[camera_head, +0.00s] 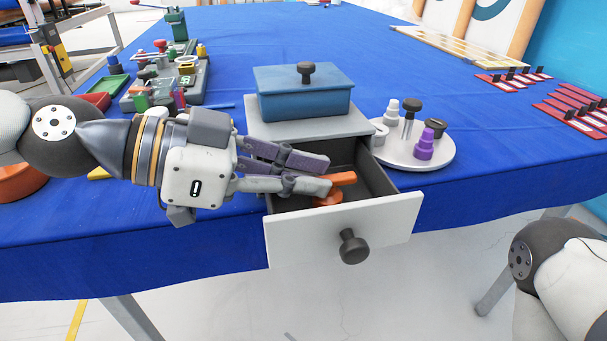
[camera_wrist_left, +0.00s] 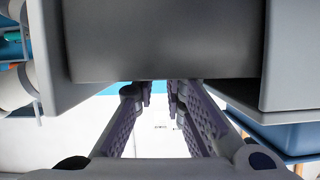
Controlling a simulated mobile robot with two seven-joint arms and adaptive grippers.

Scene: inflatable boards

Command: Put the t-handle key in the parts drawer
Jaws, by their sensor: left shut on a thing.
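The parts drawer (camera_head: 395,215) is pulled open at the table's front edge, with a pale front and a dark round knob (camera_head: 351,246). My left gripper (camera_head: 326,173) reaches in from the left over the open drawer and is shut on the orange t-handle key (camera_head: 343,179). Orange parts of the key show at and below the fingertips, inside the drawer's outline; the fingers hide the rest. I cannot tell whether it touches the drawer floor. In the left wrist view the fingers (camera_wrist_left: 160,100) show beside a grey drawer wall (camera_wrist_left: 165,40); the key is not clear there. My right gripper is out of view.
A blue lidded box (camera_head: 305,98) stands on the drawer's cabinet. A round tray (camera_head: 440,158) with purple, white and dark pieces sits close at right. Trays and small parts (camera_head: 165,85) crowd the left. The blue table (camera_head: 330,35) is clear behind.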

